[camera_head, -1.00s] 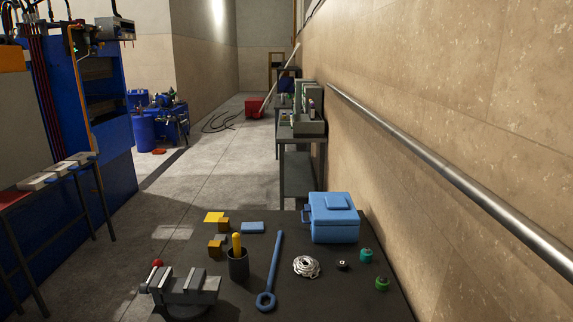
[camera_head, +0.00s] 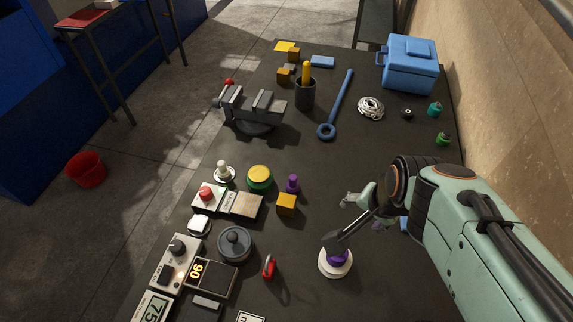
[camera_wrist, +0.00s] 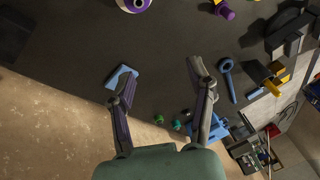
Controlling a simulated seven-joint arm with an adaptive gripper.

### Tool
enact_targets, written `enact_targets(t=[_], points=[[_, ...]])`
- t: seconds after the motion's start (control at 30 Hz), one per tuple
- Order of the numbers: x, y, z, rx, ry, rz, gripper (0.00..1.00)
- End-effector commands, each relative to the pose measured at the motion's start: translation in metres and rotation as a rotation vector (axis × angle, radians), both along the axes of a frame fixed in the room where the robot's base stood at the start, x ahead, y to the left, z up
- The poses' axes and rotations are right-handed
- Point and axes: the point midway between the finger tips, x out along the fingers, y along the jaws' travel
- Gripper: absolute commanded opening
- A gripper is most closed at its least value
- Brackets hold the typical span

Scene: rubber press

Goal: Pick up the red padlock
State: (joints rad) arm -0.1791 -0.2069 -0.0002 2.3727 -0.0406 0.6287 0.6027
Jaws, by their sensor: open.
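The red padlock (camera_head: 268,267) lies on the dark table in the head view, at the lower middle, just right of a round dark grey pot-like item. It is small, and I cannot make it out in the wrist view. My gripper (camera_head: 338,220) is open and empty, above the table to the right of the padlock and apart from it. In the head view one fingertip overlaps a white and purple round item (camera_head: 335,265); I cannot tell how far above it the finger is. In the wrist view the two fingers (camera_wrist: 158,68) are spread wide with nothing between them.
A round dark grey item (camera_head: 235,243) and a digital display box (camera_head: 210,274) stand left of the padlock. An orange cube (camera_head: 286,204) lies behind it. A vise (camera_head: 252,105), a blue wrench (camera_head: 337,105) and a blue toolbox (camera_head: 409,65) are farther back. The table's middle is clear.

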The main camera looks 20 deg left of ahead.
Motion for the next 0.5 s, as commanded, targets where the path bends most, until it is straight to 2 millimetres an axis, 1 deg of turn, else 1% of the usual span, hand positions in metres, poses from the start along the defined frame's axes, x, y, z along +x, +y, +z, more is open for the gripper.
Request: enact_targets(t=[0.03, 0.07, 0.1, 0.17, 0.2, 0.27, 0.3, 0.4, 0.5], points=[[0.011, 0.019, -0.014, 0.005, 0.019, 0.016, 0.54], [0.017, 0.031, -0.023, 0.007, 0.028, 0.024, 0.54], [0.023, 0.048, -0.038, 0.007, 0.044, 0.044, 0.54], [0.025, 0.076, -0.063, -0.004, 0.079, 0.087, 0.54], [0.022, 0.094, -0.081, -0.018, 0.107, 0.129, 0.54], [0.011, 0.115, -0.108, -0.050, 0.157, 0.199, 0.54], [0.000, 0.126, -0.124, -0.075, 0.195, 0.244, 0.54], [-0.027, 0.142, -0.154, -0.128, 0.274, 0.332, 0.54], [-0.046, 0.149, -0.170, -0.160, 0.313, 0.388, 0.54]])
